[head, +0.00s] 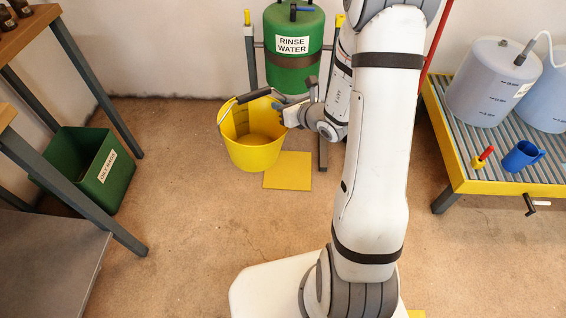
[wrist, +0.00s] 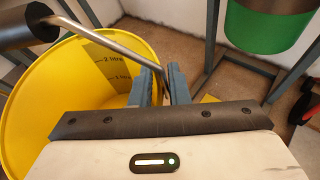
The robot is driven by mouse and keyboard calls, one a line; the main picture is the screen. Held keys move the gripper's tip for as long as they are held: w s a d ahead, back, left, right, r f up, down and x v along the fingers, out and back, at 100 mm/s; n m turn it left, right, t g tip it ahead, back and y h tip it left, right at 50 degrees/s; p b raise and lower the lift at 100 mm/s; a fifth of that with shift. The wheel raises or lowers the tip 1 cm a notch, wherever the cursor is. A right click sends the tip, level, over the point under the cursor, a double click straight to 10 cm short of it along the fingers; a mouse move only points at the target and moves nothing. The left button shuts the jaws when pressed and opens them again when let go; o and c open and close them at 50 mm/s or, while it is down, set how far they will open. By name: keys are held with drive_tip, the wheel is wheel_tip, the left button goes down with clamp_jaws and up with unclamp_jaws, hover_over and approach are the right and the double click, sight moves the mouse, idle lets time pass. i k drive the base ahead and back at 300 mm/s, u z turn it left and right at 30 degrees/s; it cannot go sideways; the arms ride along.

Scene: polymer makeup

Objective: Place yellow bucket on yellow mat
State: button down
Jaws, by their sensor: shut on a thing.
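The yellow bucket (head: 254,150) hangs upright from my gripper (head: 291,112), a little left of the yellow mat in the head view. In the wrist view the bucket (wrist: 60,95) fills the left side, with litre marks on its inner wall. My gripper (wrist: 160,84) is shut on the bucket's metal handle, and the black grip sits at the upper left. The yellow mat (head: 289,172) lies on the floor below the green tank, right of the bucket. In the head view the bucket partly overlaps the mat's left edge. How high the bucket is above the floor is hard to tell.
A green rinse water tank (head: 292,70) stands on a grey metal stand behind the mat. A green bin (head: 84,165) and a bench are at the left. A yellow-edged grated table (head: 500,187) with containers is at the right. The floor in front is clear.

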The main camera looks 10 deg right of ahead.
sight(288, 169)
drive_tip(key=i, duration=1.15)
drive_tip(key=z, duration=0.05)
